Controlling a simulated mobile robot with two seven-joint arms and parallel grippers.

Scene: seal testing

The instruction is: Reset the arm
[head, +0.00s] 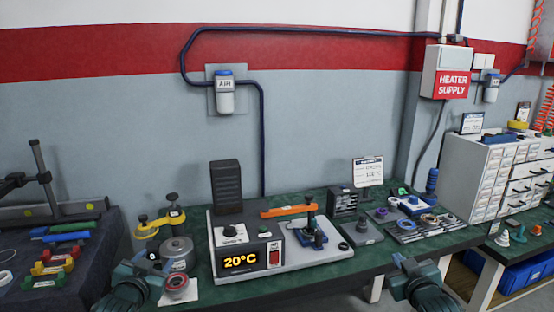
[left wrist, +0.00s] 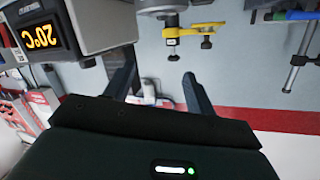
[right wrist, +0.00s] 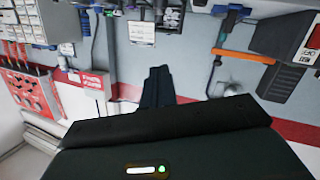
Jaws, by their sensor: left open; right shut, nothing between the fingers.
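My left gripper (head: 128,294) is at the lower left of the head view, in front of the bench edge. In the left wrist view its two fingers (left wrist: 158,88) stand apart with nothing between them. My right gripper (head: 420,286) is at the lower right of the head view, in front of the bench. In the right wrist view its fingers (right wrist: 157,86) are together and empty. The tester with the 20°C display (head: 241,260) stands on the green bench between the grippers. Its orange arm (head: 288,210) lies roughly level across the back. Neither gripper appears to touch anything.
A yellow clamp (head: 160,221) and a round metal pot (head: 177,250) stand close to my left gripper, with a red ring (head: 176,284) nearby. Trays of small parts (head: 428,226) and a drawer cabinet (head: 485,178) are to the right. A dark table with coloured tools (head: 30,275) is at left.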

